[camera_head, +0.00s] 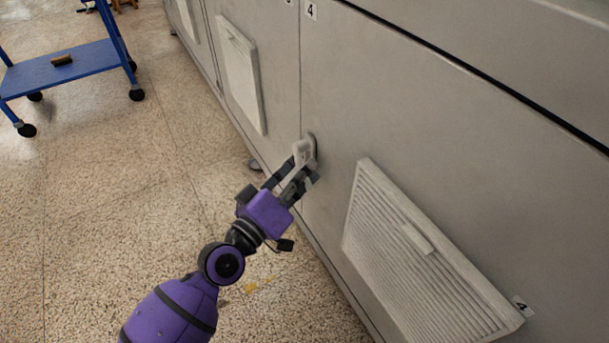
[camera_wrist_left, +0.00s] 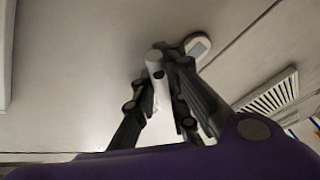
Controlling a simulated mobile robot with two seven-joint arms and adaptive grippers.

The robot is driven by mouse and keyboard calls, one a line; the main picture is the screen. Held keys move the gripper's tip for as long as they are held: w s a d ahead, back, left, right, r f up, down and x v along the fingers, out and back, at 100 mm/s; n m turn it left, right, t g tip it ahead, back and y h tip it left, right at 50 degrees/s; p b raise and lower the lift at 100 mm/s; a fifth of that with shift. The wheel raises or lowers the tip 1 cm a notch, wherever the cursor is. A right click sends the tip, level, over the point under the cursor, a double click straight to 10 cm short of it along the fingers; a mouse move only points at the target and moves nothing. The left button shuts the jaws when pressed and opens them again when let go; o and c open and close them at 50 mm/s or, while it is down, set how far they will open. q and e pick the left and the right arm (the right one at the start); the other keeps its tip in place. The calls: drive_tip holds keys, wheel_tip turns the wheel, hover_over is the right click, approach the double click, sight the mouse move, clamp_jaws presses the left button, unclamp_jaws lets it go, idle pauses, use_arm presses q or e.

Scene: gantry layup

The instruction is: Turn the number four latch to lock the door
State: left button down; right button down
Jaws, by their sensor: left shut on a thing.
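My left gripper (camera_head: 292,180) comes in from the lower left and is shut on the latch handle. In the left wrist view the handle (camera_wrist_left: 155,68) sits between the two dark fingers, with its rounded base plate (camera_wrist_left: 198,45) just behind to the right. The fingers hide part of the handle. My right gripper is not in view.
A louvred vent (camera_head: 415,255) projects from the door at the lower right, with another vent (camera_head: 241,75) on the panel to the left. A blue cart (camera_head: 75,65) stands at the upper left. The speckled floor (camera_head: 110,190) between is mostly clear.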

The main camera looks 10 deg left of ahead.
use_arm(q)
drive_tip(key=shift+r, duration=0.25)
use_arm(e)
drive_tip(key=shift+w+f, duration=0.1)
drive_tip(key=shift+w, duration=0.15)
use_arm(q)
drive_tip(key=c, duration=1.9)
unclamp_jaws()
drive_tip(key=shift+c, duration=0.2)
drive_tip(key=shift+o, duration=0.9)
drive_tip(key=shift+f, duration=0.1)
drive_tip(key=shift+s+f, duration=0.1)
drive_tip(key=shift+s, duration=0.05)
drive_tip(key=r+v, duration=0.1)
drive_tip(key=v, duration=1)
drive_tip(key=shift+s+a+f, duration=0.2)
drive_tip(key=shift+s+f, duration=0.05)
drive_tip(key=shift+f, duration=0.25)
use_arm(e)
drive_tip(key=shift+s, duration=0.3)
